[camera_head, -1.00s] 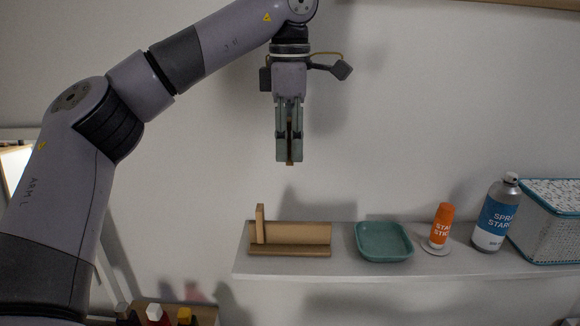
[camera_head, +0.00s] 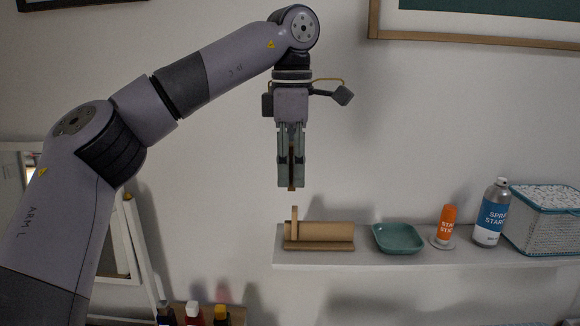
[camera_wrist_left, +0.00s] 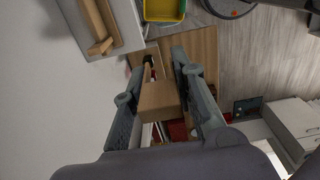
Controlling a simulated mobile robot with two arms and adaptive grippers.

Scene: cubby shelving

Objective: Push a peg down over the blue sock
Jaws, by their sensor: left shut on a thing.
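My left gripper (camera_head: 291,170) is shut on a wooden peg (camera_head: 292,188), whose tip sticks out below the fingers. In the left wrist view the peg (camera_wrist_left: 159,100) shows as a tan block between the two fingers. The gripper points down, above the shelf's left end. Below it, a wooden holder (camera_head: 325,238) lies on the shelf with an upright wooden piece (camera_head: 295,222) at its left; a gap shows between that piece and the held peg. The holder also shows in the left wrist view (camera_wrist_left: 98,22). I see no blue sock. My right gripper is not in view.
The white shelf (camera_head: 360,260) also carries a teal dish (camera_head: 398,238), an orange stick (camera_head: 446,222), a spray can (camera_head: 491,213) and a white basket (camera_head: 545,222). Bottles (camera_head: 193,315) stand low at left. A yellow bin (camera_wrist_left: 163,10) is on the floor.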

